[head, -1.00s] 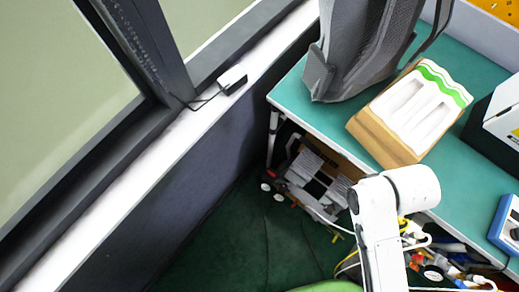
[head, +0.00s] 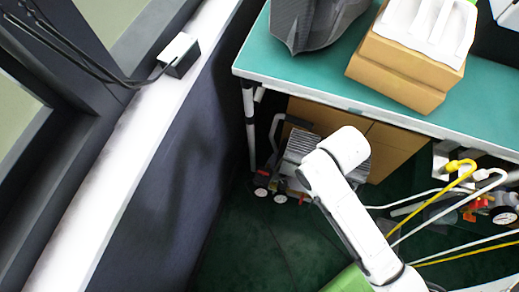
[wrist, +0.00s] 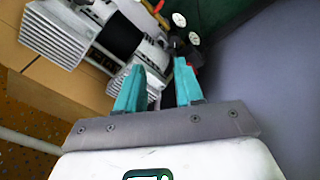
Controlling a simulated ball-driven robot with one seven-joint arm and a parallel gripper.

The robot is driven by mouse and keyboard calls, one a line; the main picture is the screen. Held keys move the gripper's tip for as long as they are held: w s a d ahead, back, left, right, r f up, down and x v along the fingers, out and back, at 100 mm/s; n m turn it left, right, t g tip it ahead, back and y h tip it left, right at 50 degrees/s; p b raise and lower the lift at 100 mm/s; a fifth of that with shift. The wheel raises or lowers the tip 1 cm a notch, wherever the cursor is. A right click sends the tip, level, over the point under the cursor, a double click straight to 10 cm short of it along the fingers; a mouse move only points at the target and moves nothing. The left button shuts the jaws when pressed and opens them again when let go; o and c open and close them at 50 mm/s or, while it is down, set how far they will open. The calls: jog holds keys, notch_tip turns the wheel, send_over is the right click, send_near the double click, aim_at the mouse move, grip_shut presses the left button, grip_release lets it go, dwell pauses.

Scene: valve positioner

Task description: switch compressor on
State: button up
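The compressor, a grey finned machine with a black middle (wrist: 120,36), stands on the floor under the table. In the head view its finned top (head: 299,146) shows, with the rest partly hidden behind my arm. Two white round gauges (wrist: 179,19) sit at its side, with black fittings and a red part near them. My gripper (wrist: 158,64) has two teal fingers spread apart with nothing held between them. The fingers point towards the compressor's gauge side and overlap it in the wrist view. I cannot tell whether they touch it. A switch cannot be made out.
The teal table (head: 310,78) overhangs the compressor, with its leg (head: 249,125) close by. Cardboard boxes (head: 395,150) stand behind it. Yellow and white hoses (head: 440,190) run at the right. A dark wall (head: 165,190) bounds the left; green floor is open in front.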

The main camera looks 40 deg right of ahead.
jog(key=w+a+f+n+b, duration=0.2)
jog(key=w+f, duration=0.3)
jog(key=f, duration=0.3)
jog(key=n+g+p, duration=0.1)
jog(key=n+p, duration=0.4)
jog(key=p, duration=0.4)
send_near(263, 172)
notch_tip(263, 172, down, 9)
jog(key=b, duration=0.4)
grip_shut()
